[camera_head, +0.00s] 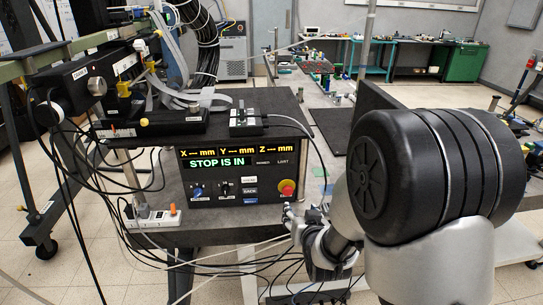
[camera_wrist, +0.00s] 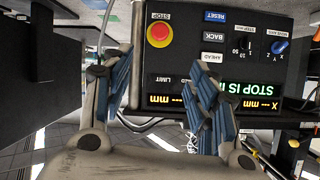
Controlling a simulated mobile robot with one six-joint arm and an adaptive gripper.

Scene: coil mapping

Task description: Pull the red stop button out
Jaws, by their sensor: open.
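The red stop button (camera_head: 287,187) sits on a yellow base at the lower right of the black control panel (camera_head: 222,165). The panel's green display reads "STOP IS IN". In the wrist view, which shows the panel upside down, the red button (camera_wrist: 159,34) is at the upper middle beside the word STOP. My gripper (camera_wrist: 163,75) is open and empty, its blue-padded fingers spread apart. The button lies beyond the fingertips, between their lines, not touched in this view. In the head view, my gripper (camera_head: 292,213) is just below and right of the button.
Loose cables (camera_head: 220,265) hang below the panel. A dark bench surface extends behind the panel.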

